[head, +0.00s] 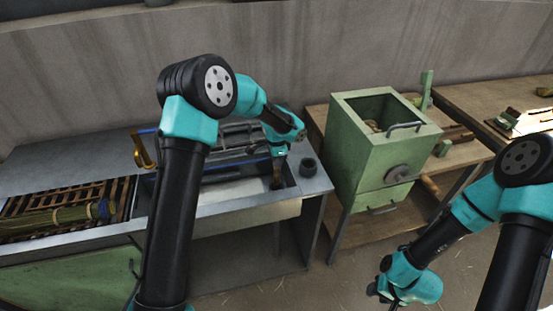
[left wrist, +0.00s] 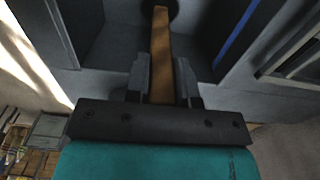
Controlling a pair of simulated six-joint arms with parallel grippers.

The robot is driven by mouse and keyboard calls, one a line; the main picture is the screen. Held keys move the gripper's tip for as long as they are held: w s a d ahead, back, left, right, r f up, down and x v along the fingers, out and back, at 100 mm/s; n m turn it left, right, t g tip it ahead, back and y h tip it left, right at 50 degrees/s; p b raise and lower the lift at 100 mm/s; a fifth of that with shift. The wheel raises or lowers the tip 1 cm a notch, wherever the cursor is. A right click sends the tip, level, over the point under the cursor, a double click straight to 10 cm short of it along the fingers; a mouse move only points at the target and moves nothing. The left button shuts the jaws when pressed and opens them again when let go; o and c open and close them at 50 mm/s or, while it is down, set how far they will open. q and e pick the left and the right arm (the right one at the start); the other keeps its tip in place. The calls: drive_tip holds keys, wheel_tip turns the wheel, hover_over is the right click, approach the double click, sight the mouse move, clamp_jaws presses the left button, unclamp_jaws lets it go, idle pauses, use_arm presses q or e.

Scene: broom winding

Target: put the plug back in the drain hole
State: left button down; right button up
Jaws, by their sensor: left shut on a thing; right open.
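My left gripper (head: 277,183) reaches down into the right end of the grey sink trough (head: 285,203). It is shut on a tapered brown wooden piece, seen in the left wrist view as the plug (left wrist: 161,65) between the two fingers (left wrist: 162,88). Its far end points to a dark round spot (left wrist: 160,6) at the top edge of that view. I cannot tell whether that spot is the drain hole, or whether the plug touches it. My right gripper (head: 384,291) is open and empty, low at the right, away from the sink.
A blue rod (head: 235,161) runs along the sink. A brass tap (head: 141,152) and a straw bundle (head: 45,221) on a slatted rack are at the left. A green box (head: 372,150) stands on a wooden bench.

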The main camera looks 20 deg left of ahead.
use_arm(q)
drive_tip(key=shift+f, duration=0.1)
drive_tip(key=c, duration=1.2)
unclamp_jaws()
drive_tip(key=shift+c, duration=0.2)
drive_tip(key=shift+r, duration=5.5)
drive_tip(key=shift+d+f, duration=0.1)
